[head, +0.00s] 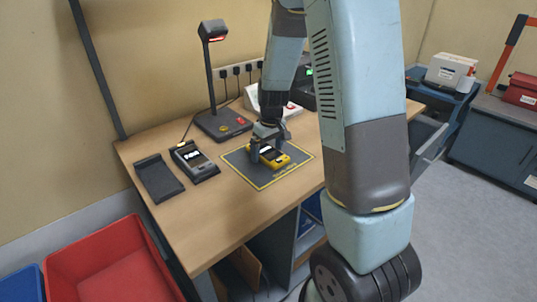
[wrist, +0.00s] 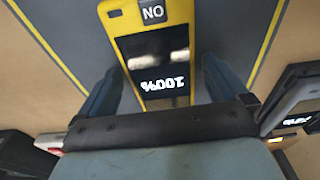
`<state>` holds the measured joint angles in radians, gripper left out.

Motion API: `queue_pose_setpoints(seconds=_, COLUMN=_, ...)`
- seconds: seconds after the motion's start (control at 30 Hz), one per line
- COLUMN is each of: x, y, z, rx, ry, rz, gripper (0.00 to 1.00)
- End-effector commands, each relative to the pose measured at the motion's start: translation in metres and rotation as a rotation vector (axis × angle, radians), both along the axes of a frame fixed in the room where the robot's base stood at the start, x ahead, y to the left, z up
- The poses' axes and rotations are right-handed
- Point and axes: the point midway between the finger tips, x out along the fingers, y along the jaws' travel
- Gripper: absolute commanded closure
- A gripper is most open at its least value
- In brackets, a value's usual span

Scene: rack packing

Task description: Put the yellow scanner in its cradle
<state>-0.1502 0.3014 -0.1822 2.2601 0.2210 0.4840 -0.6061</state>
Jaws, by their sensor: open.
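The yellow scanner (head: 274,156) lies flat on a grey mat with a yellow border (head: 262,181) on the wooden table. In the wrist view the yellow scanner (wrist: 150,48) shows a dark screen reading 100% and a label reading NO. My gripper (head: 266,146) is down at the scanner; its two fingers (wrist: 158,84) stand open on either side of the scanner's body, with small gaps. An empty dark cradle (head: 158,178) is at the table's left. Beside it, a second cradle (head: 205,174) holds a grey scanner (head: 190,156).
A stand with a red-lit head (head: 213,32) rises behind the mat, on a dark base (head: 222,124). A red bin (head: 110,262) stands on the floor at the front left. The table front (head: 215,222) is clear. A trolley with a red box (head: 520,90) is at the right.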

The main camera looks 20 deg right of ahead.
Motion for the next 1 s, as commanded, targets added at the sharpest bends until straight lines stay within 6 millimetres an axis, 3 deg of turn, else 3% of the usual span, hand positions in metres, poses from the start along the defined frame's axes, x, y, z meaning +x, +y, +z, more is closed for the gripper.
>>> queue_pose_setpoints(seconds=0.13, x=0.0, y=-0.0001, z=0.0002, rx=0.0, ry=0.0, rz=0.0, gripper=0.02)
queue_pose_setpoints(seconds=0.83, x=0.0002, y=-0.0007, z=0.0006, rx=0.001, ry=-0.001, rz=-0.002, gripper=0.68)
queue_pose_setpoints(seconds=1.0, x=0.0003, y=-0.0008, z=0.0012, rx=0.001, ry=-0.001, rz=-0.002, gripper=0.69)
